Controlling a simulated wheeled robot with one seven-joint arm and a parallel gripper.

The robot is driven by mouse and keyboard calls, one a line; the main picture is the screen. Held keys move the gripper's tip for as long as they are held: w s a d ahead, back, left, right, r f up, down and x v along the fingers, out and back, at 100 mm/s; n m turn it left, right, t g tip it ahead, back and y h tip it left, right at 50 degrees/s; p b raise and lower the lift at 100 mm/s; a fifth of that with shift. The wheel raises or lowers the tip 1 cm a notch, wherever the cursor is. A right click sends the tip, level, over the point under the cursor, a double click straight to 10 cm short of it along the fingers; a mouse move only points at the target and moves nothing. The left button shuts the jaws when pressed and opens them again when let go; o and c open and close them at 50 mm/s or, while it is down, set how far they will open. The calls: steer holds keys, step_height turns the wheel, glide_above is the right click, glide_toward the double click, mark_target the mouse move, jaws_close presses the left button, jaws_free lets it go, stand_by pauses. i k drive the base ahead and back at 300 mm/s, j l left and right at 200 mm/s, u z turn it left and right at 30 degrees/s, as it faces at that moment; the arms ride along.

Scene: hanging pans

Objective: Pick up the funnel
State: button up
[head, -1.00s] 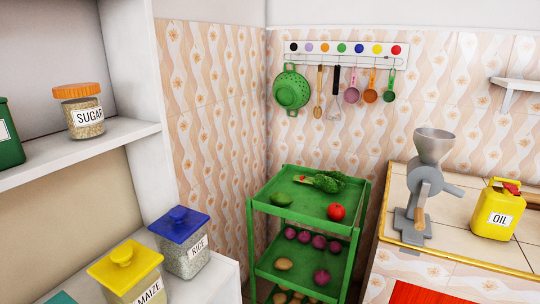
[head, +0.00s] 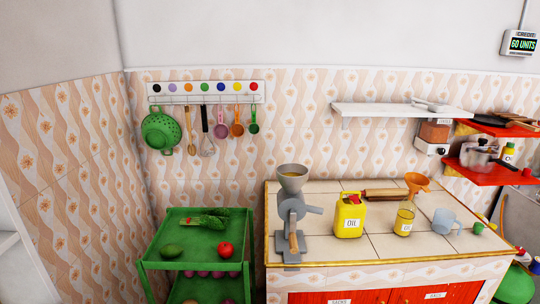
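An orange funnel (head: 417,182) shows in the head view, at the back right of the tiled counter (head: 335,247). Its wide mouth faces up. It stands behind a glass jar with yellow contents (head: 405,217) and close to the right end of a rolling pin (head: 386,194). The foot of the funnel is too small to make out clearly. My gripper is not in view.
A grey grinder (head: 291,210) and a yellow oil can (head: 349,216) stand on the counter's left half. A clear jug (head: 445,221) is at its right. A white shelf (head: 385,110) hangs above. A green rack (head: 195,227) stands left of the counter.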

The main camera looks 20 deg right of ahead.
mark_target(416, 181)
steer(key=z, duration=1.8)
steer(key=i+u, duration=0.45)
steer(key=i+l+u, duration=0.2)
steer(key=i+u, duration=0.3)
